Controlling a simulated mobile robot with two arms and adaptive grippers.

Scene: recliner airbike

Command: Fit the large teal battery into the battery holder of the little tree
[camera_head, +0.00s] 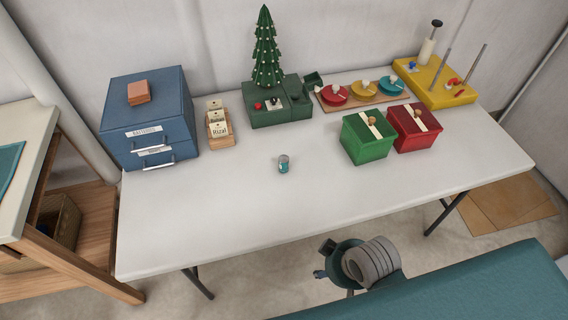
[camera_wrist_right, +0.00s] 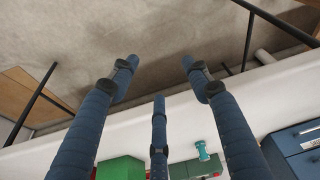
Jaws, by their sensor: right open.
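The teal battery (camera_head: 283,165), a small cylinder with a grey top, stands on the bare middle of the table. It also shows in the wrist view (camera_wrist_right: 202,151), near the bottom. The little tree (camera_head: 267,50) stands on a green base (camera_head: 268,118) at the back of the table. The base has a red button and a small dark part on top; I cannot tell the battery holder's shape. My right gripper (camera_wrist_right: 160,75) has its blue fingers spread, with nothing between them, apart from the battery. My left gripper is not in view.
A blue cabinet (camera_head: 150,112) and card holder (camera_head: 219,130) stand left. Green (camera_head: 366,147) and red (camera_head: 414,136) boxes stand right. Behind them are a tray of coloured dishes and a yellow stand (camera_head: 437,92). The white table (camera_head: 220,215) is clear around the battery.

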